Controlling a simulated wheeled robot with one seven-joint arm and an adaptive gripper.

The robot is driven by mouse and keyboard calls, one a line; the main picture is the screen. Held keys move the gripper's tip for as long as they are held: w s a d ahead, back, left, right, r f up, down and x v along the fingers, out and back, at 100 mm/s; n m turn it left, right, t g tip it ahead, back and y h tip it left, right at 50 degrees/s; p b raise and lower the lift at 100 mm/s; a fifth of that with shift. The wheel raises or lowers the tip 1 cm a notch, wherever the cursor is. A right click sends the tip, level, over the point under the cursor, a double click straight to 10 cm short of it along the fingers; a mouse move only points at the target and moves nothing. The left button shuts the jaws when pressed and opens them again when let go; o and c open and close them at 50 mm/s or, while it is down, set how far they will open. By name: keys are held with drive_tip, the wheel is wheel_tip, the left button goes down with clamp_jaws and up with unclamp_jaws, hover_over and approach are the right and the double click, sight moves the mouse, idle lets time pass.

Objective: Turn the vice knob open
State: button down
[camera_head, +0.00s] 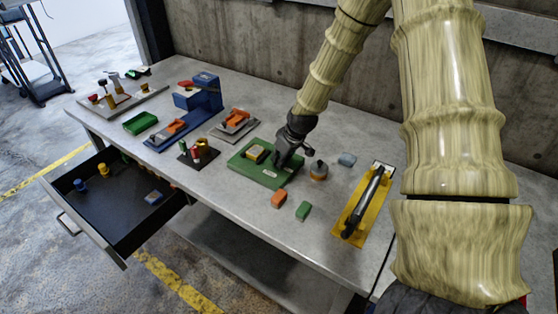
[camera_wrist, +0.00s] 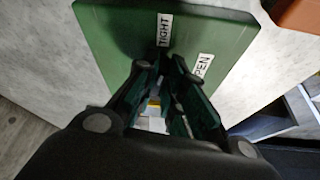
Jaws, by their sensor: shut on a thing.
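The vice is a green base plate (camera_head: 246,170) on the workbench, with a yellow-and-dark block (camera_head: 256,153) on top. In the wrist view the green plate (camera_wrist: 112,35) bears a "TIGHT" label (camera_wrist: 164,29) and a second label partly covered, reading "PEN" (camera_wrist: 203,68). My gripper (camera_head: 279,164) is down at the right part of the plate. In the wrist view my gripper (camera_wrist: 167,68) has its fingertips close together beside the labels, shut on the vice knob. The knob is mostly hidden by the fingers, and its turn angle cannot be read.
Near my gripper are an orange block (camera_head: 279,199), a green block (camera_head: 303,211), a round orange-and-grey piece (camera_head: 318,171) and a yellow-based tool (camera_head: 351,218). A blue machine (camera_head: 205,95) stands farther left. A drawer (camera_head: 120,205) hangs open below the bench.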

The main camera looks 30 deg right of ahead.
drive_tip(key=m, duration=0.1)
drive_tip(key=m+h, duration=0.1)
drive_tip(key=m, duration=0.1)
drive_tip(key=shift+a+m, duration=0.25)
drive_tip(key=shift+m, duration=0.15)
drive_tip(key=m+h, duration=0.2)
drive_tip(key=m, duration=0.2)
drive_tip(key=shift+a+p, duration=0.15)
drive_tip(key=shift+p, duration=0.15)
drive_tip(key=m, duration=0.2)
drive_tip(key=m+g+h+p, duration=0.1)
drive_tip(key=m, duration=0.1)
drive_tip(key=shift+w+a+r+m+g, duration=0.1)
drive_tip(key=shift+w+a+m+g, duration=0.1)
drive_tip(key=shift+m+g, duration=0.15)
drive_tip(key=shift+w+m+g+h+p, duration=0.1)
drive_tip(key=shift+m+g+h+p, duration=0.15)
drive_tip(key=shift+m+p, duration=0.4)
drive_tip(key=shift+m+g+h+p, duration=0.2)
drive_tip(key=shift+m+h, duration=0.05)
drive_tip(key=shift+m, duration=0.65)
drive_tip(key=shift+d, duration=0.1)
drive_tip(key=c, duration=1.5)
unclamp_jaws()
drive_tip(key=shift+d, duration=0.1)
